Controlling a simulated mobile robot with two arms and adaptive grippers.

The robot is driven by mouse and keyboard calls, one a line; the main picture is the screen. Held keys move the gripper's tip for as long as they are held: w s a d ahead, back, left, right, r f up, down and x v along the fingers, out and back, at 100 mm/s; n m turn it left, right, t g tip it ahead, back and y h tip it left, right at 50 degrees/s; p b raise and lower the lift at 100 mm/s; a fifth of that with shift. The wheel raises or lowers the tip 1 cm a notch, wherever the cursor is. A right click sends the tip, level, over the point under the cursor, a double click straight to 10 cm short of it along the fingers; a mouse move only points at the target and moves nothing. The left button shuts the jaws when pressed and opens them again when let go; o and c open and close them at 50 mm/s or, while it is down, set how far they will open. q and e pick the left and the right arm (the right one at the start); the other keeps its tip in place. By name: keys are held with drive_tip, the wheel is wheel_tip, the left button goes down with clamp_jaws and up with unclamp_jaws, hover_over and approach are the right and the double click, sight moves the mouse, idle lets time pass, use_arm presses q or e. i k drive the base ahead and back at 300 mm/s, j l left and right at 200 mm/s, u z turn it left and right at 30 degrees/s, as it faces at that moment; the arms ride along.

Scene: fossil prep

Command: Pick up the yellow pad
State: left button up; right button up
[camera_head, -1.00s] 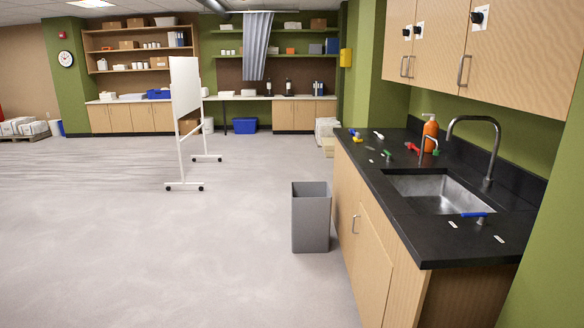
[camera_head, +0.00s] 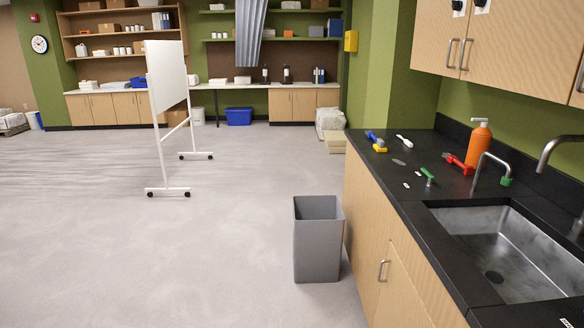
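A small yellow piece (camera_head: 380,149) lies on the black countertop (camera_head: 405,208) near its far left corner, close to or joined to a blue item (camera_head: 374,138). It is too small to tell whether it is a pad. Neither of my grippers is in view.
Near it on the counter are a white tool (camera_head: 404,141), a green tool (camera_head: 428,175), a red tool (camera_head: 460,165) and an orange bottle (camera_head: 479,147). A metal sink (camera_head: 510,240) is nearer. A grey bin (camera_head: 318,240) stands left of the cabinet; floor further left is clear to the whiteboard (camera_head: 168,72).

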sight(380, 147)
drive_tip(key=i, duration=1.95)
